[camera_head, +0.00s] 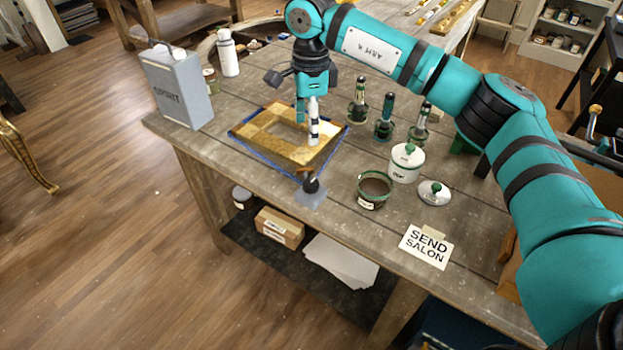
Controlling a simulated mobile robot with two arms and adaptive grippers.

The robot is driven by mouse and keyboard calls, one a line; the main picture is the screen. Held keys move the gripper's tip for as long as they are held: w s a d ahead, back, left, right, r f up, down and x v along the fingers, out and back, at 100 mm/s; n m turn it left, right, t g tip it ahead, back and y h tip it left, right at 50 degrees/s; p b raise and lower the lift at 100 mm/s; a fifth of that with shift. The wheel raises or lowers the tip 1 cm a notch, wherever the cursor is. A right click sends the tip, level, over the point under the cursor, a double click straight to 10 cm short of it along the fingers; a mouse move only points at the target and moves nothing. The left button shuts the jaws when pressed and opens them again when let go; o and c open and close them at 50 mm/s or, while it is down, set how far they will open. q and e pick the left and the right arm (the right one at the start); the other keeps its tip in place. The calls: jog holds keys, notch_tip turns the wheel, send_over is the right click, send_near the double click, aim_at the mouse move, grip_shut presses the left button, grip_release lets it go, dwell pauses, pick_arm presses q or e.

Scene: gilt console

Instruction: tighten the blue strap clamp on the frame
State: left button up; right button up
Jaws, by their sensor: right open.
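A gilt frame (262,134) lies flat on the wooden workbench, left of the middle. A blue strap (258,164) runs around its outer edge. At the frame's near corner is a dark knob (311,185) with a brown bar above it, which looks like the strap's clamp; a small grey piece lies below it. My right gripper (307,130) points down over the frame's right part, beyond the knob, with its fingers open. Whether the fingertips touch the frame I cannot tell. The gripper hides part of the frame. My left gripper is not in view.
A grey spirit can (177,88) and a white bottle (228,55) stand at the left. Dark bottles (384,120), a white lidded jar (406,163), an open pot (374,190) and a loose lid (434,193) stand to the right. A "SEND SALON" card (426,247) lies near the front edge.

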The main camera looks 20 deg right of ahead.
aim_at(311, 183)
notch_tip(311, 183, down, 16)
jog(key=p, duration=0.5)
jog(key=shift+d+f+p, duration=0.1)
jog(key=shift+f+p, duration=0.25)
jog(key=shift+f, duration=0.2)
jog(key=c, duration=1.1)
jog(key=shift+c, duration=0.2)
